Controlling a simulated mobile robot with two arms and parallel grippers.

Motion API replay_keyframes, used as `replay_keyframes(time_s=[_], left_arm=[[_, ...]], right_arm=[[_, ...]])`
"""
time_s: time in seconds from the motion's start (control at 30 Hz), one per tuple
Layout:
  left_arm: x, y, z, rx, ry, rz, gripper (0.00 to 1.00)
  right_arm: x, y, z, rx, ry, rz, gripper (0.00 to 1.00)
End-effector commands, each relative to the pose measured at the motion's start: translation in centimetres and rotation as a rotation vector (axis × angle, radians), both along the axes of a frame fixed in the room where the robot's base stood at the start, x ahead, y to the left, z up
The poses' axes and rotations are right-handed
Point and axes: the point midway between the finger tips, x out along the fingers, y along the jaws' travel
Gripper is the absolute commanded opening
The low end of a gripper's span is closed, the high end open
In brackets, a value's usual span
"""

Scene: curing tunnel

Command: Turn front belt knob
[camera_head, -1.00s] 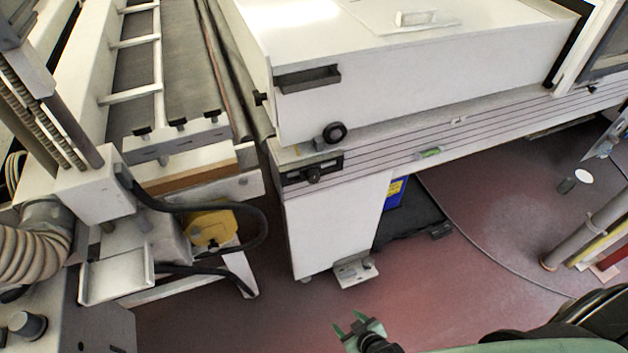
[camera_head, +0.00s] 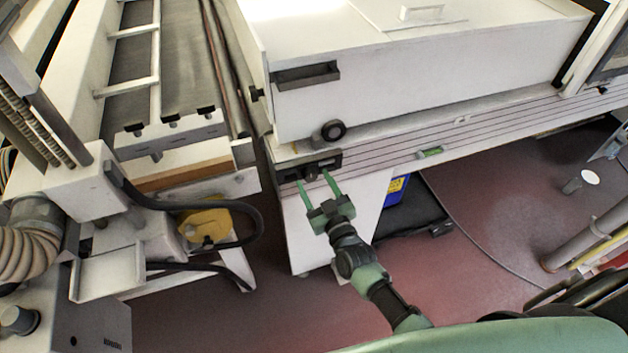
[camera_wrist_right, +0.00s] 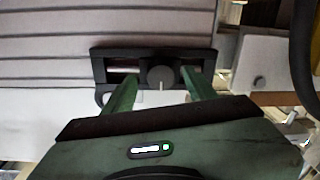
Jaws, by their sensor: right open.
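The front belt knob (camera_head: 311,172) is a small dark round knob on a black plate (camera_head: 288,175) at the left end of the machine's grooved front rail. In the right wrist view the knob (camera_wrist_right: 160,77) shows a light pointer line hanging straight down. My right gripper (camera_head: 314,182) is open, with its two green fingers pointing at the plate, one to each side of the knob. In the right wrist view the fingertips (camera_wrist_right: 161,80) flank the knob with gaps. Whether they touch the plate cannot be told. My left gripper is not in view.
A second black round knob (camera_head: 333,131) sits above on the ledge of the white housing (camera_head: 420,85). A green piece (camera_head: 430,152) is on the rail to the right. A yellow part (camera_head: 207,226) with black hoses is at left.

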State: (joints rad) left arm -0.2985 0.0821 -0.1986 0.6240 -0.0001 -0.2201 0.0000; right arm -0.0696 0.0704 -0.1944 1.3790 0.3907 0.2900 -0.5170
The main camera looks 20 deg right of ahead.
Motion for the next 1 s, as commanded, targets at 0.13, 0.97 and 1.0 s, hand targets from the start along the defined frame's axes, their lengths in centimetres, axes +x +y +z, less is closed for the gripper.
replay_keyframes(time_s=[0.13, 0.97, 1.0], left_arm=[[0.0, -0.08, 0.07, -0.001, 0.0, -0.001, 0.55], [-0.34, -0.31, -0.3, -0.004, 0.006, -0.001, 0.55], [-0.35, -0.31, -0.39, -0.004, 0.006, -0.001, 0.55]], right_arm=[[0.73, 0.1, -0.04, 0.0, 0.001, 0.001, 0.56], [0.74, 0.13, -0.13, 0.071, 0.004, 0.002, 0.0], [0.74, 0.14, -0.16, 0.091, 0.004, 0.002, 0.0]])
